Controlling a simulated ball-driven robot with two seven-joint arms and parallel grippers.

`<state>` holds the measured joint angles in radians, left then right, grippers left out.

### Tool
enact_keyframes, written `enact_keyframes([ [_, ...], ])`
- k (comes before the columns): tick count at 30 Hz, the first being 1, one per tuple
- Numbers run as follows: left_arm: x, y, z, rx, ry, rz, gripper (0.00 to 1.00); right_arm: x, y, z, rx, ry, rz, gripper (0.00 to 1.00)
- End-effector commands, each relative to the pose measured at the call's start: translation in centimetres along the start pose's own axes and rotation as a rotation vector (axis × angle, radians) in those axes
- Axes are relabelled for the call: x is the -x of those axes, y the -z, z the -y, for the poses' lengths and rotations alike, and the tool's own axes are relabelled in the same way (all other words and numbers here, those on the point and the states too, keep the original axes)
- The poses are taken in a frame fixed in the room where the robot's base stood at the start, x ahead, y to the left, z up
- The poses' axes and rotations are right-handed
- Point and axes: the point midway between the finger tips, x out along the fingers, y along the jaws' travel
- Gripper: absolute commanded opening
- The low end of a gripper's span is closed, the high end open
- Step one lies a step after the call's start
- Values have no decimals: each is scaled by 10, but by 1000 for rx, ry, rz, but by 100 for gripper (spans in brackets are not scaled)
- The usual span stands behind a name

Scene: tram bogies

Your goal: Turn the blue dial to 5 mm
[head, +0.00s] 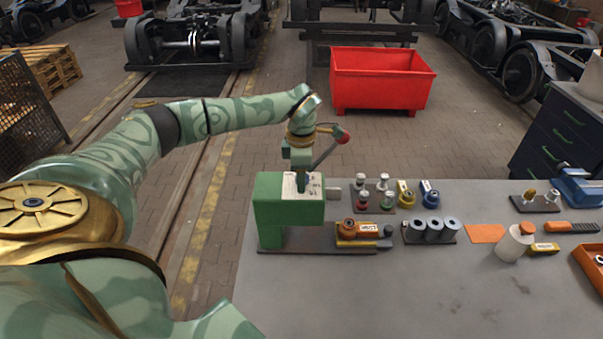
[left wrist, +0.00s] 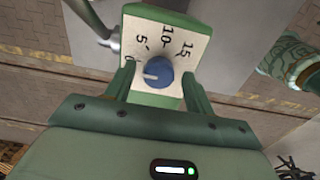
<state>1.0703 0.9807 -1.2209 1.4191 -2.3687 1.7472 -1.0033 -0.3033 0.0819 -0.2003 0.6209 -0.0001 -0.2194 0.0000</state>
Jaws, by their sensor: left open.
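The blue dial (left wrist: 159,72) sits on a white scale plate (left wrist: 172,40) marked 0, 5, 10 and 15. Its white pointer line points left, close to the 0 end and away from the 5. In the head view the plate (head: 311,186) lies on top of a green machine (head: 272,212) at the table's left edge. My left gripper (head: 302,178) is over the plate and hides most of the dial there. In the left wrist view its open fingers (left wrist: 158,75) stand on either side of the dial, seemingly without gripping it. My right gripper is not in view.
A lever with a red ball (head: 343,138) rises right beside my left gripper. Stamps (head: 363,196), grey rollers (head: 433,229) and an orange-and-yellow tool (head: 358,231) lie right of the machine. The table's front middle (head: 400,295) is clear. A red bin (head: 382,85) stands behind.

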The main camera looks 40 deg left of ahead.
Motion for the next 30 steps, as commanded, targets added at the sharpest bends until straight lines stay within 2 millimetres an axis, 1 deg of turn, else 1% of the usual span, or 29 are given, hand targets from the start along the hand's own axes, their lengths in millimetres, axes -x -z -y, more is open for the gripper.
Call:
enact_keyframes([
  [1,0,0,0,0,0,0,54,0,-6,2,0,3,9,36],
  [4,0,0,0,0,0,0,54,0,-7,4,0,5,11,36],
  [5,0,0,0,0,0,0,48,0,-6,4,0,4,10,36],
  [6,0,0,0,0,0,0,37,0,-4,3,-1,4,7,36],
  [8,0,0,0,0,0,0,20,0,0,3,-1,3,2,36],
  [9,0,0,0,0,0,0,9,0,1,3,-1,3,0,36],
  [15,1,0,0,-4,0,0,9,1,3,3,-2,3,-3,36],
  [20,3,0,0,-37,-2,-1,9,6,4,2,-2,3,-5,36],
  [26,5,0,-1,-144,-1,-1,9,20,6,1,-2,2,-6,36],
  [30,6,0,-1,-256,-2,0,9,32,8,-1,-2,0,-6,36],
])
